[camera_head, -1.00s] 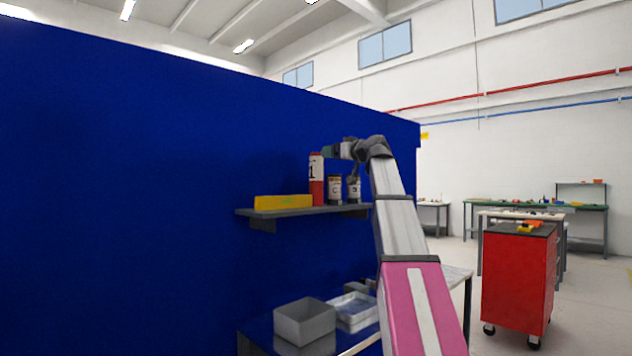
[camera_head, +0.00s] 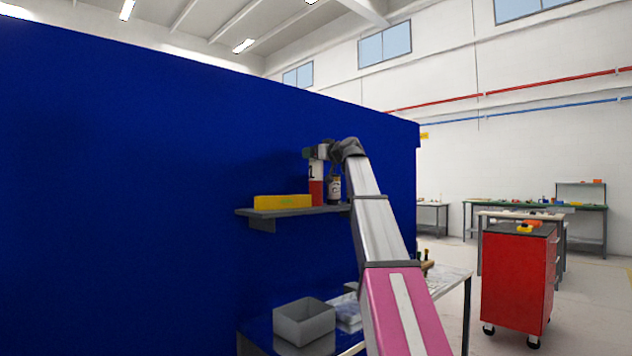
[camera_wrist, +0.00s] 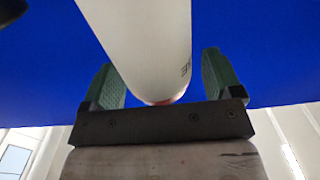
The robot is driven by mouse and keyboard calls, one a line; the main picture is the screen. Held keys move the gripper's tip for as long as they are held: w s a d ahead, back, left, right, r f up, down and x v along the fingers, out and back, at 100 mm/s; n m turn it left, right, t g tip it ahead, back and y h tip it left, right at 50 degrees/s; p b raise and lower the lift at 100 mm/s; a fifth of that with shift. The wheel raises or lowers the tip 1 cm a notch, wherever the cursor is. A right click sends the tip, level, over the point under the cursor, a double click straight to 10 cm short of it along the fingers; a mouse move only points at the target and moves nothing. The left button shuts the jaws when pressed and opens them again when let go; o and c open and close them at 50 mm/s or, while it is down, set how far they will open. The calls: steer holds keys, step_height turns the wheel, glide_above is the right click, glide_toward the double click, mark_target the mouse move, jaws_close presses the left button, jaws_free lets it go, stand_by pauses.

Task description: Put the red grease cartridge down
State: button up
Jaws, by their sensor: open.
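The red grease cartridge (camera_head: 316,188) stands upright on the shelf (camera_head: 290,211), red below with a white upper part. My gripper (camera_head: 313,153) is at its top in the head view and hides part of it. In the wrist view a large white cylinder, seemingly the cartridge (camera_wrist: 148,45), runs between the two green-padded fingers of my gripper (camera_wrist: 162,82). Blue shows between the cylinder and each finger, so the fingers are apart from its sides.
A yellow box (camera_head: 283,201) lies left on the shelf. A dark container with a white label (camera_head: 334,189) stands just right of the cartridge. A grey bin (camera_head: 304,322) is on the table below. A blue panel (camera_head: 150,180) stands behind the shelf.

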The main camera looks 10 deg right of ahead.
steer(key=c, duration=1.5)
jaws_close()
steer(key=shift+r, duration=0.15)
